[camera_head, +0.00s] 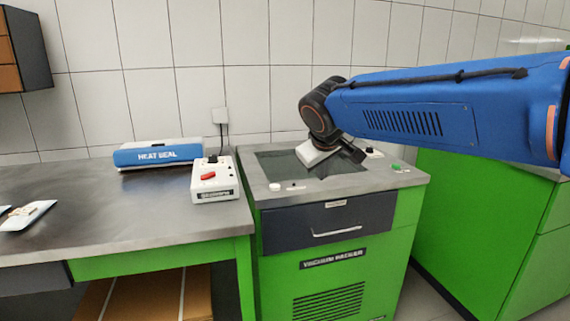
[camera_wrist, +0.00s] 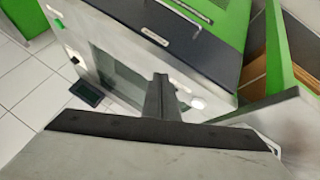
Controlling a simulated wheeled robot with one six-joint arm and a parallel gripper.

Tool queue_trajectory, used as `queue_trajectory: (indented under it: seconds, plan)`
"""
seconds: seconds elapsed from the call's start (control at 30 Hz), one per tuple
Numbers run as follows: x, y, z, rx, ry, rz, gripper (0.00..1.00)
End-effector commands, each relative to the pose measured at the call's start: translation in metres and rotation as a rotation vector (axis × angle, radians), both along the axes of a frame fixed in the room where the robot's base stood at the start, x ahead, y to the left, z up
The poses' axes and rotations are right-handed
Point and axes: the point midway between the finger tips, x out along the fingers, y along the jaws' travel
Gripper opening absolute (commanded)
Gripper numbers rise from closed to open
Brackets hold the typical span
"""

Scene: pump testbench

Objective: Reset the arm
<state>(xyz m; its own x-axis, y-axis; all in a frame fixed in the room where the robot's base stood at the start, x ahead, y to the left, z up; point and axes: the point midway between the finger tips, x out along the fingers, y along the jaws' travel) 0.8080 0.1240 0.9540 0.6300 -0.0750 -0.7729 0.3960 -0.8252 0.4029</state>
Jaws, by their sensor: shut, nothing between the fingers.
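My blue arm reaches in from the right in the head view. My gripper (camera_head: 352,153) hangs over the top of the vacuum sealing machine (camera_head: 345,240), low above its dark glass panel (camera_head: 283,163). The arm's wrist hides part of the panel. In the wrist view my gripper (camera_wrist: 160,82) shows as dark fingers held together, with nothing between them. The panel (camera_wrist: 118,75) lies beyond them in that view. I cannot tell from these frames the exact gap between fingertips and panel.
A blue heat sealer (camera_head: 158,154) and a white control box (camera_head: 214,180) with a red switch stand on the steel bench (camera_head: 120,215) at left. A white packet (camera_head: 27,214) lies at its left edge. Green cabinets (camera_head: 480,215) stand at right. The tiled wall (camera_head: 230,60) is behind.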

Motion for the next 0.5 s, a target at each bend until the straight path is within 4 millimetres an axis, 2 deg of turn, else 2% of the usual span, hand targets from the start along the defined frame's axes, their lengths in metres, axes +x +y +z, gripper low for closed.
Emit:
queue_trajectory:
  seconds: [0.03,0.2,0.3,0.5]
  plan:
    - [-0.016,-0.024,-0.006,0.016,0.016,-0.032,0.0]
    - [-0.069,-0.083,-0.031,0.07,0.071,-0.118,0.0]
    - [-0.103,-0.111,-0.048,0.106,0.101,-0.168,0.0]
    - [-0.173,-0.156,-0.087,0.183,0.154,-0.267,0.0]
